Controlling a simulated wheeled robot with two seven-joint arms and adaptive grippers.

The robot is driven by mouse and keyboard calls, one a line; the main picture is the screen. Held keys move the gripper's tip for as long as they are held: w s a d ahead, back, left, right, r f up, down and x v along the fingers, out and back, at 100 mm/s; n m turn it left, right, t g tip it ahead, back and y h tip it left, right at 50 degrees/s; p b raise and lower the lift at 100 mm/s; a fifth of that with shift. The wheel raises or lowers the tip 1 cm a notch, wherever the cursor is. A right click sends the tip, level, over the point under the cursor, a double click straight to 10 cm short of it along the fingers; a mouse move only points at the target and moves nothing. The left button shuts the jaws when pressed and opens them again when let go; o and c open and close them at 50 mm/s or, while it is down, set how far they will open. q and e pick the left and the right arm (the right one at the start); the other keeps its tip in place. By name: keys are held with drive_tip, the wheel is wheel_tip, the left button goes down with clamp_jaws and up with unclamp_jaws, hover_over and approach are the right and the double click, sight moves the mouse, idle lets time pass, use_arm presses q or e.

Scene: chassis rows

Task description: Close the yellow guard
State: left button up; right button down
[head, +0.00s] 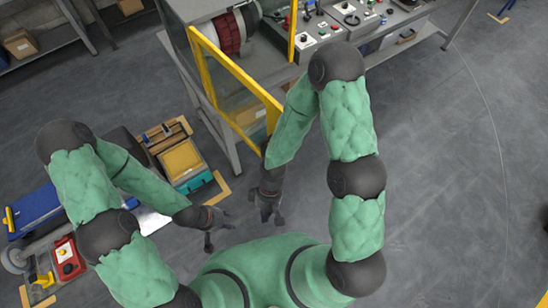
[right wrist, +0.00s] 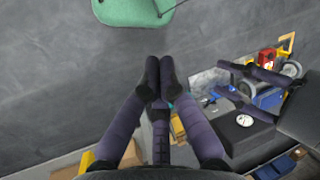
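The yellow guard (head: 236,68) shows in the head view. It is a yellow frame with a clear panel, swung out at an angle from the front of the machine bench. Its near upright reaches down towards my right forearm, which overlaps it. My right gripper (head: 266,217) is below the guard's near end, apart from it and empty. Its fingers look spread in the head view; in the right wrist view (right wrist: 160,75) their tips appear close together. My left gripper (head: 218,238) is open and empty, further from the guard. The guard is not identifiable in the right wrist view.
The machine has a dark red drum (head: 228,34) behind the guard, with a control panel (head: 318,32) to its right. At left are a tray with a yellow pad (head: 181,160), a blue case (head: 35,212) and a red switch box (head: 68,258).

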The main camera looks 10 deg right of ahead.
drive_tip(key=w+a+r+n+t+h, duration=0.1)
drive_tip(key=w+r+n+t+h, duration=0.3)
drive_tip(key=r, duration=0.3)
drive_tip(key=w+a+r+n+t+h, duration=0.1)
drive_tip(key=r+n+h, duration=0.2)
drive_tip(key=r+n, duration=0.4)
drive_tip(key=w+a+r+n+t+h, duration=0.2)
drive_tip(key=w+r+n+t+h, duration=0.15)
drive_tip(key=r, duration=0.45)
drive_tip(key=w+d+f+b, duration=0.1)
drive_tip(key=w+d+f, duration=0.2)
drive_tip(key=d+f, duration=0.3)
drive_tip(key=shift+w+d+f+n+g+b, duration=0.35)
drive_tip(key=shift+w+d+n+b, duration=0.1)
drive_tip(key=shift+d, duration=1.7)
